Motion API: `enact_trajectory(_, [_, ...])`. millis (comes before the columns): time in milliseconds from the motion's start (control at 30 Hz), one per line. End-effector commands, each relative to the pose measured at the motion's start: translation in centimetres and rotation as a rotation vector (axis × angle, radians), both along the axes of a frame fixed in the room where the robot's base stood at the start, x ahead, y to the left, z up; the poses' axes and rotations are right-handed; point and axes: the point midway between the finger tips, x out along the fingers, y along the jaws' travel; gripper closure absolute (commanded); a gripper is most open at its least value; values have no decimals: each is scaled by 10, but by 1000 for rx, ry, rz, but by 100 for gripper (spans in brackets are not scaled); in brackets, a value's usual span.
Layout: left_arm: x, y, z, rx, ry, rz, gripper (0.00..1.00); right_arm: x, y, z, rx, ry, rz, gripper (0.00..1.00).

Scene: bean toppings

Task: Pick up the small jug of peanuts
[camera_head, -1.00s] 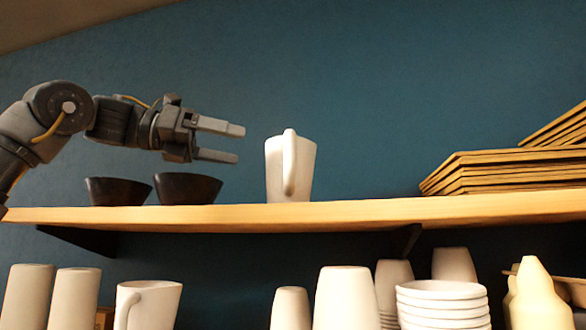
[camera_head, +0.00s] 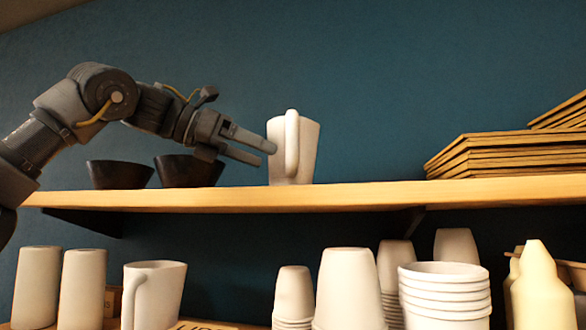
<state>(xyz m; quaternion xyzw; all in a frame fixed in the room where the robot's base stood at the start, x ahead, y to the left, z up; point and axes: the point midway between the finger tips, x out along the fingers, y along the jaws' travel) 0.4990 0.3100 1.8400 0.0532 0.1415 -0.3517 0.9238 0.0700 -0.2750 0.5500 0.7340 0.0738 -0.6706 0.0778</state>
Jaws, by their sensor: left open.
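A white jug (camera_head: 306,150) stands upright on the upper wooden shelf, its handle facing me. Its contents are hidden from this low angle. My left gripper (camera_head: 266,154) is open and comes in from the left, its fingers pointing right at the jug's left side. The fingertips are at or very near the jug; I cannot tell whether they touch it. Nothing shows between the fingers. My right gripper is not in view.
Two dark bowls (camera_head: 119,175) (camera_head: 177,171) sit on the upper shelf (camera_head: 350,196) below my left arm. Stacked brown trays (camera_head: 490,155) lie at the right. A lower shelf holds cups, another white jug (camera_head: 156,296), stacked bowls (camera_head: 445,285) and a cream bottle (camera_head: 540,290).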

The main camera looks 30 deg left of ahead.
Motion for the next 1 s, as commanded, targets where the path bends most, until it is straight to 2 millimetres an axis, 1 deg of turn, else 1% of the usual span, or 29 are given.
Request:
enact_trajectory(167, [4,-4,-1,1,0,-1,17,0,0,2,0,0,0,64])
enact_trajectory(367, [23,-25,-8,2,1,-3,17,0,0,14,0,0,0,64])
enact_trajectory(500, [33,-34,-13,1,1,-2,17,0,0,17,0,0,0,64])
enact_trajectory(767, [35,-36,-15,-2,-1,-1,17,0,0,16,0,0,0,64])
enact_trajectory(867, [35,-36,-15,-2,-1,-1,27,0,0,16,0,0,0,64])
enact_trajectory(1000, [35,-36,-15,-1,-1,-1,45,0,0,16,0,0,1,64])
